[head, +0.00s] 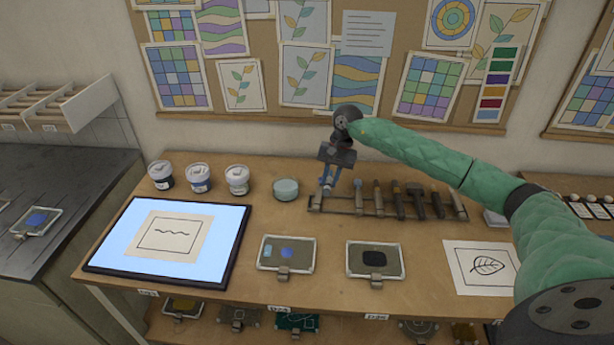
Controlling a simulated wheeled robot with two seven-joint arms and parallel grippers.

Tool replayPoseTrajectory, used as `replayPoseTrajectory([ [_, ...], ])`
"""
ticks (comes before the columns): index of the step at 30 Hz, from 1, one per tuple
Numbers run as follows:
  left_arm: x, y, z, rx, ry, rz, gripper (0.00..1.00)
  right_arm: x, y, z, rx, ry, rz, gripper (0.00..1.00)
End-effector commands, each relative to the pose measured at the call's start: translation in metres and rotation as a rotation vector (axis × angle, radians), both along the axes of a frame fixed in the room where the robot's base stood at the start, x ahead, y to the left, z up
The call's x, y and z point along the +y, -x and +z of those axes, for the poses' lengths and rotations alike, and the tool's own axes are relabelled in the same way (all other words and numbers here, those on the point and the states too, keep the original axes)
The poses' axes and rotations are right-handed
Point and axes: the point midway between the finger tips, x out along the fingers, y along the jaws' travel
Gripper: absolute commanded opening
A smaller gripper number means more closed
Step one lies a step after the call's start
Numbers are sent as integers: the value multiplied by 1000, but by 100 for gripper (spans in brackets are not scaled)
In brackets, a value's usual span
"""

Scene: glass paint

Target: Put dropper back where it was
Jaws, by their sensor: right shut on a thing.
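My right gripper (331,179) comes in on the green arm from the right and points down over the left end of the tool rack (338,212). It is shut on a slim dropper with a blue top (325,183). The fingers hide much of the dropper, and I cannot tell whether its lower end is inside the rack or just above it. Several other tools stand upright in the rack, including one with a blue top (358,184) just right of the gripper. My left gripper is not in view.
Several white jars (199,178) and a pale green bowl (286,189) stand left of the rack. Pinned pictures cover the board behind.

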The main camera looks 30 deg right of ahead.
Motion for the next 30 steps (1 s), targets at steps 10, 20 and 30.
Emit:
replayPoseTrajectory([
  [10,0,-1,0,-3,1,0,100,-29,20,-3,-58,207,85,0],
  [20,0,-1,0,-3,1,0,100,-29,20,-8,-79,282,92,0],
  [30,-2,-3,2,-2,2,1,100,-28,20,-34,-79,279,91,0],
])
